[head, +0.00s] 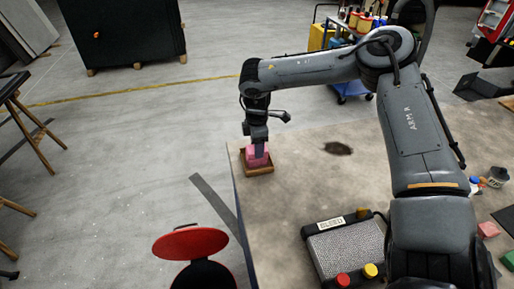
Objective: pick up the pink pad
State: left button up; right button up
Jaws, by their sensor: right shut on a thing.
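The pink pad (252,159) is at the far left corner of the table, within a small brown tray (260,171). My right gripper (260,152) points down over the tray and is shut on the pink pad. The fingers hide part of the pad. I cannot tell whether the pad touches the tray's floor. My left gripper is not in view.
The table (300,190) is mostly bare around the tray. A grey speaker-like box (345,250) with red and yellow buttons stands at the front. A red stool (190,243) is left of the table. Small cans and blocks (488,230) lie at the right.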

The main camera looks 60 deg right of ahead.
jog(key=shift+r, duration=0.15)
notch_tip(320, 180, up, 28)
jog(key=p, duration=0.5)
